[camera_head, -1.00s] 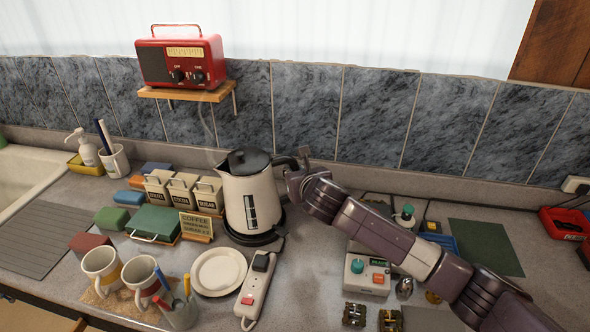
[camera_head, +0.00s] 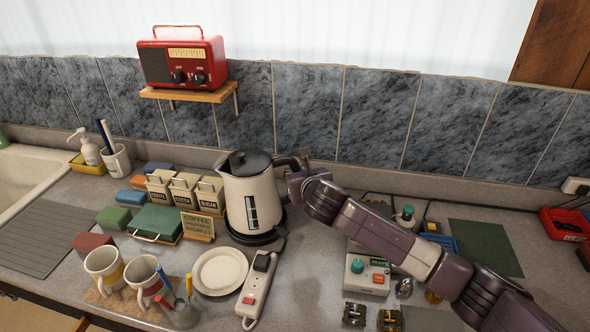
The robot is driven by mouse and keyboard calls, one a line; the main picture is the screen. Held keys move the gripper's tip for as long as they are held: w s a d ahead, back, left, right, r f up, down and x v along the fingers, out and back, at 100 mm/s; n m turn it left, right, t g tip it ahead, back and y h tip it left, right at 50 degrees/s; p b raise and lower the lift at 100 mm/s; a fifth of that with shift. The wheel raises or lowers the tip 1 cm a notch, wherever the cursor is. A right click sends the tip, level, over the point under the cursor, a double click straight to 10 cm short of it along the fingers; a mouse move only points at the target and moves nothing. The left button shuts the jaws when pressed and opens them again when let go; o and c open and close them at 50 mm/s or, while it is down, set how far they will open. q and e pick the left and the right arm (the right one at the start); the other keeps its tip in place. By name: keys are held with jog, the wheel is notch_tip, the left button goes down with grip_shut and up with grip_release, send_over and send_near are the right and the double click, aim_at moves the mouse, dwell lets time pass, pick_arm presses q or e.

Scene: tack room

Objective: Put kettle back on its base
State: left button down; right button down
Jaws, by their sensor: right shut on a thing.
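The cream kettle (camera_head: 248,205) with a black lid stands upright near the middle of the counter. Its black round base (camera_head: 252,239) shows directly beneath it, and the kettle looks seated on it or very close to it; I cannot tell whether a small gap is left. My right gripper (camera_head: 297,170) is at the kettle's black handle, on the right side of the kettle, and is shut on it. The fingertips are partly hidden by the gripper's own body. My left gripper is not in view.
A power strip (camera_head: 257,290) and a white plate (camera_head: 220,271) lie in front of the kettle. Canisters (camera_head: 185,191) and a coffee sign (camera_head: 197,227) stand close on its left. A red radio (camera_head: 183,62) sits on a shelf above. A control box (camera_head: 367,275) is under my right arm.

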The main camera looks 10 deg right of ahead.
jog(key=shift+a+f, duration=0.1)
dwell(1.0)
jog(key=c, duration=2.1)
grip_release()
jog(key=shift+s+f, duration=0.2)
jog(key=shift+f, duration=0.25)
jog(key=p+v, duration=0.7)
jog(key=v, duration=0.4)
jog(key=shift+p, duration=0.3)
